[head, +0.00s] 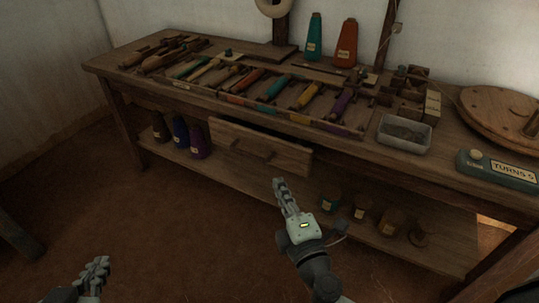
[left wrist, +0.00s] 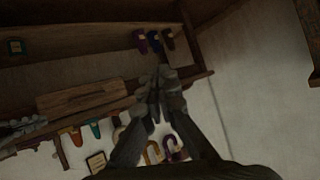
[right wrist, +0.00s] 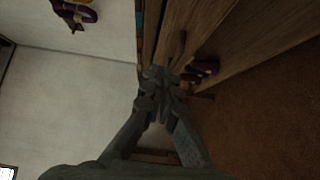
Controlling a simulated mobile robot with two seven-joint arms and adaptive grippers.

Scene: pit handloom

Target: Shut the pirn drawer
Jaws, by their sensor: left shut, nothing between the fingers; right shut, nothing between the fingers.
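The pirn drawer (head: 250,151) is a plain wooden front with a bar handle (head: 250,149), under the front edge of the long wooden bench (head: 440,177). It stands out from the bench, partly open. In the right wrist view a wooden front with a dark handle (right wrist: 177,47) lies just past the fingertips. My right gripper (head: 279,182) is shut and empty, in front of and below the drawer's right end, apart from it in the head view. My left gripper (head: 103,261) is shut and empty, low at the bottom left, well away from the drawer.
Several coloured pirns lie in a tray on the bench top. A grey metal bin (head: 405,133) and a turns counter (head: 497,168) stand to the right. The lower shelf holds cones (head: 180,132) at left and jars (head: 331,201) at right. The floor in front is clear.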

